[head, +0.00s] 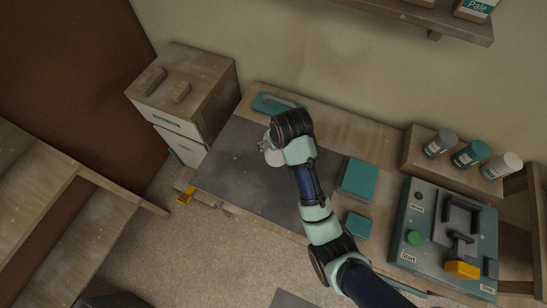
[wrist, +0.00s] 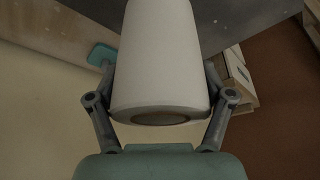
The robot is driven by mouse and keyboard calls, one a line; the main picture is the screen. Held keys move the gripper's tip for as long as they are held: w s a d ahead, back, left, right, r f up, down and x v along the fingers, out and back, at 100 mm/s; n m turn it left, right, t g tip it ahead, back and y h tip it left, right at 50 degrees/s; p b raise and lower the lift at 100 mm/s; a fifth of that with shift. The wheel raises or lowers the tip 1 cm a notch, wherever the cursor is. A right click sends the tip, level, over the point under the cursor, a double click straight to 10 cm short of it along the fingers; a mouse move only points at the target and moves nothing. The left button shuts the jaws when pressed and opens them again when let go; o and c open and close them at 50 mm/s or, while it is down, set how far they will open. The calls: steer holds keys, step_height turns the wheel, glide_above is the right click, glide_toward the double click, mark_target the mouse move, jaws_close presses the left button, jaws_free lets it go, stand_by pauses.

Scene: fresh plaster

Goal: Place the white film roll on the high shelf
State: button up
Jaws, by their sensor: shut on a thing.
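The white film roll (wrist: 160,60) fills the middle of the wrist view, its round end with a dark hollow toward the camera. My gripper (wrist: 160,85) is shut on it, one finger on each side. In the head view the roll (head: 274,157) shows as a pale shape below my wrist, over the dark mat; my arm hides part of it and most of the gripper. I cannot tell its exact height above the mat. A high wooden shelf (head: 465,28) is on the wall at the upper right, with boxes partly cut off by the frame edge.
The dark mat (head: 235,165) covers the bench's left part. Teal boxes (head: 357,179) lie right of my arm. A machine (head: 445,235) and a wooden block with three rolls (head: 470,152) stand at the right. A wooden cabinet (head: 190,80) stands left. A teal trowel (head: 272,104) lies at the back.

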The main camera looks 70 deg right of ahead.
mark_target(281, 158)
step_height(281, 158, down, 13)
steer(key=shift+b, duration=0.5)
steer(key=shift+f, duration=0.1)
steer(key=o, duration=1.3)
steer(key=shift+r, duration=0.3)
steer(key=p+v, duration=0.1)
steer(key=v, duration=1)
steer(key=shift+s+a+r+p, duration=0.1)
steer(key=shift+r+p, duration=0.2)
